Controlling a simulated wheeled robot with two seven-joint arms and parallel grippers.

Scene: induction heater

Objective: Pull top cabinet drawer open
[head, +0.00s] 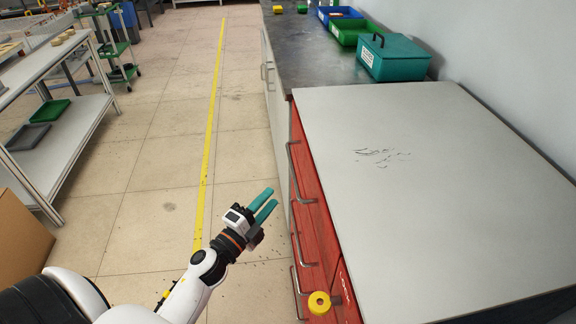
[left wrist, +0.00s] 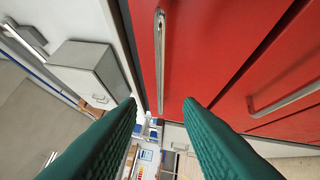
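The red cabinet (head: 318,222) stands at the right in the head view, under a light grey top, with several metal bar handles on its front. The uppermost handle (head: 296,170) is on the top drawer; a handle also shows close up in the left wrist view (left wrist: 160,62). My left gripper (head: 268,199) is open and empty, with teal fingers, in front of the cabinet's face and apart from the handles. In the left wrist view its fingers (left wrist: 160,104) are spread below the near handle. The drawers look shut. My right gripper is not in view.
A dark worktop (head: 313,50) beyond the cabinet carries a teal box (head: 392,57) and green and blue bins. A white shelf unit (head: 62,137) and cardboard box (head: 20,245) stand left. The floor between is clear.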

